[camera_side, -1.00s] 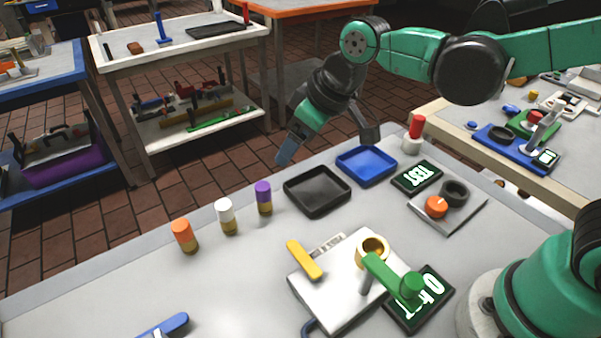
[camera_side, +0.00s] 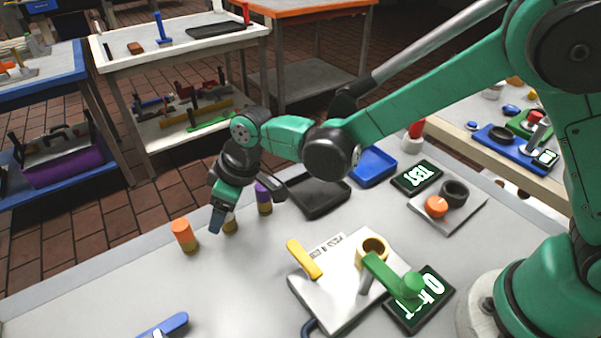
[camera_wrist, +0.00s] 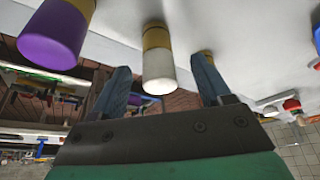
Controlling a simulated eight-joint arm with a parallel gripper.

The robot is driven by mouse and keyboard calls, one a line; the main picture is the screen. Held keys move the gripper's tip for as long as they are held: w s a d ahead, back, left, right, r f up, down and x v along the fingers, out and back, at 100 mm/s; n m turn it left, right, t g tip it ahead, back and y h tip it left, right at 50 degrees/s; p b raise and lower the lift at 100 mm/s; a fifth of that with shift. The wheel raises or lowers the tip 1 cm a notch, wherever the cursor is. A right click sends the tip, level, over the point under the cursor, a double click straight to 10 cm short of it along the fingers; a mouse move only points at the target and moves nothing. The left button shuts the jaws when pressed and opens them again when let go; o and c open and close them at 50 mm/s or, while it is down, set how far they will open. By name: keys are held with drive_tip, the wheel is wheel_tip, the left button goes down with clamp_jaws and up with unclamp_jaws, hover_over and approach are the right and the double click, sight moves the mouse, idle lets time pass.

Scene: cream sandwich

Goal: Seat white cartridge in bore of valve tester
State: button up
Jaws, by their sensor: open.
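The white cartridge (camera_wrist: 158,68), with a brass-coloured base, stands on the bench. In the wrist view it shows between the spread fingers of my gripper (camera_wrist: 161,65), which is open. In the side view my gripper (camera_side: 218,222) hides most of the cartridge, and only its brass base (camera_side: 231,227) shows. The valve tester (camera_side: 325,305) is a pale plate with a yellow ring around its bore (camera_side: 373,246), a green lever (camera_side: 385,277) over the front of the ring and a yellow handle (camera_side: 303,259). I see no cartridge in the bore.
An orange cartridge (camera_side: 183,236) stands left of my gripper and a purple one (camera_side: 264,207) right of it, both close. Black (camera_side: 318,209) and blue (camera_side: 373,180) trays lie behind the tester. A blue-handled thing (camera_side: 172,324) lies at the front left. Bench between cartridges and tester is clear.

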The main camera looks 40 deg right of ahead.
drive_tip(key=shift+f, duration=0.2)
clamp_jaws()
drive_tip(key=shift+r, duration=0.1)
wheel_tip(320, 180, up, 19)
drive_tip(key=s+d+f+n+g, duration=0.15)
drive_tip(key=s+d+f, duration=0.25)
drive_tip(key=s+d, duration=0.55)
drive_tip(key=shift+s+d+f+n+y, duration=0.15)
drive_tip(key=shift+s+d+f+n, duration=0.5)
drive_tip(key=shift+s+f, duration=1.15)
drive_tip(key=shift+s+d+f+n+y, duration=0.25)
drive_tip(key=shift+s+d+f, duration=0.75)
drive_tip(key=shift+f, duration=1.35)
drive_tip(key=shift+s+d+f+n+y, duration=0.1)
drive_tip(key=shift+s+d+f+n, duration=0.45)
drive_tip(key=shift+s+f, duration=1.35)
